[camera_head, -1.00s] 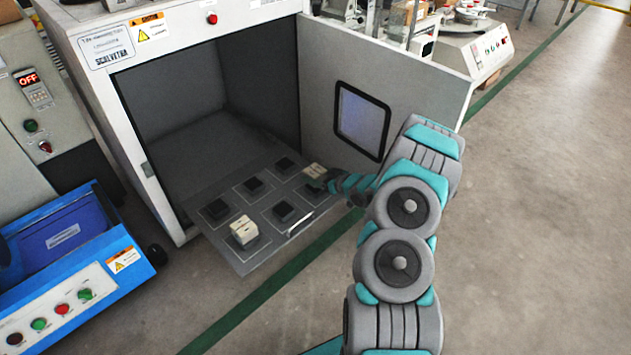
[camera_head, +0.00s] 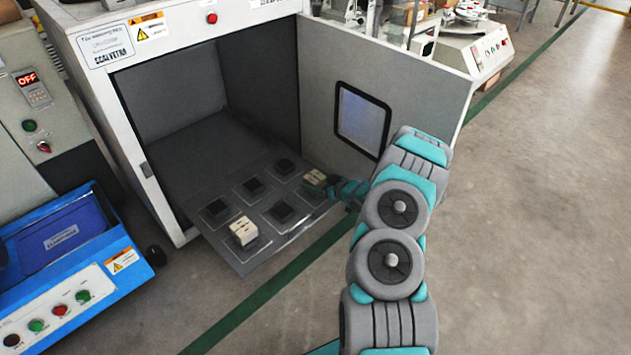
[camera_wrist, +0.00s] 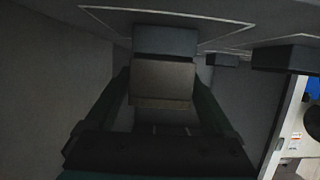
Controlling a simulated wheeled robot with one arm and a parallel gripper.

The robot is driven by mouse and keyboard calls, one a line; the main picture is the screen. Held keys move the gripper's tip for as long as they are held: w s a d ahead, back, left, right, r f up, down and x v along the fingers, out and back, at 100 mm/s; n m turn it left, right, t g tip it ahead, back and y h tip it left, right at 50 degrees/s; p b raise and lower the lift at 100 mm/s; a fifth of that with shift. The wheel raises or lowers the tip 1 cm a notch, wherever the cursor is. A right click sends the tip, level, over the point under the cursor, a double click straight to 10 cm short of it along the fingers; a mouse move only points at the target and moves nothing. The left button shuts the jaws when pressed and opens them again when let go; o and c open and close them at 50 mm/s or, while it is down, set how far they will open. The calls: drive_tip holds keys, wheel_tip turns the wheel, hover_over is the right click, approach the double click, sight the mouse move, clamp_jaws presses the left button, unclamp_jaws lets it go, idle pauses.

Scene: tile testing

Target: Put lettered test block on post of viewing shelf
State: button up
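The lettered test block (camera_head: 314,178) is a small cream block at the right corner of the viewing shelf (camera_head: 245,262). My gripper (camera_head: 327,186) reaches it from the right. In the wrist view, the block (camera_wrist: 163,82) is between the two fingers of my gripper (camera_wrist: 162,90), which look shut on it. A grey post (camera_wrist: 166,42) lines up directly beyond the block; I cannot tell whether they touch. The block's lettering is not readable. Several dark square posts on the shelf are bare, including one at the front (camera_head: 281,212).
Another cream block (camera_head: 243,231) sits on the front left post. The shelf extends from an open white cabinet (camera_head: 180,25). Its windowed door (camera_head: 395,75) stands open behind my arm. A blue machine (camera_head: 75,260) is at left. The floor at right is clear.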

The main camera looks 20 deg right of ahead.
drive_tip(key=shift+o, duration=0.6)
